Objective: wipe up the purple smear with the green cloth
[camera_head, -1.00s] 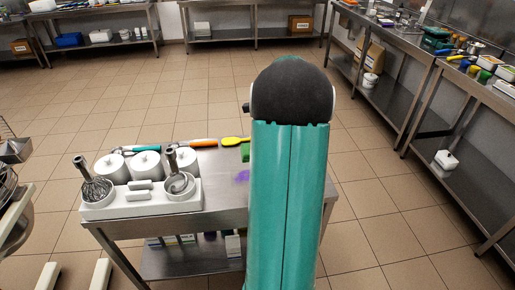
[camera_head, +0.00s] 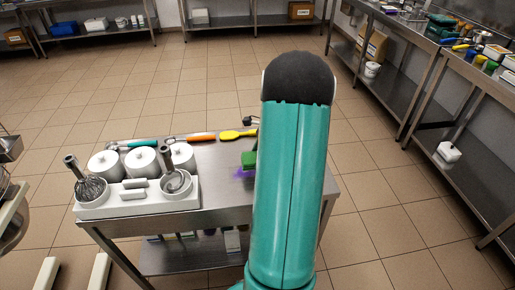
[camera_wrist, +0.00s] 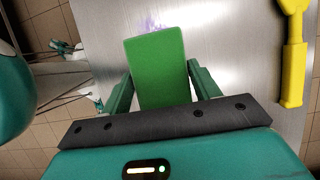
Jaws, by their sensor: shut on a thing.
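The green cloth (camera_wrist: 157,68) is a flat green block in the wrist view, between the two fingers of my gripper (camera_wrist: 160,88), which is shut on it. In the head view the green cloth (camera_head: 249,159) shows just left of my arm, which hides my gripper there. The purple smear (camera_head: 243,173) lies on the steel table, beside the cloth's near edge in that view. In the wrist view part of the purple smear (camera_wrist: 152,24) shows just past the cloth's far edge. The cloth may cover more of it. I cannot tell whether the cloth touches the table.
The steel table (camera_head: 225,197) holds a white caddy (camera_head: 130,210) with whisks and several white lidded pots at left. A yellow spatula (camera_head: 237,134) lies near the back edge; the yellow spatula (camera_wrist: 293,60) is right of my gripper in the wrist view. Side benches stand at right.

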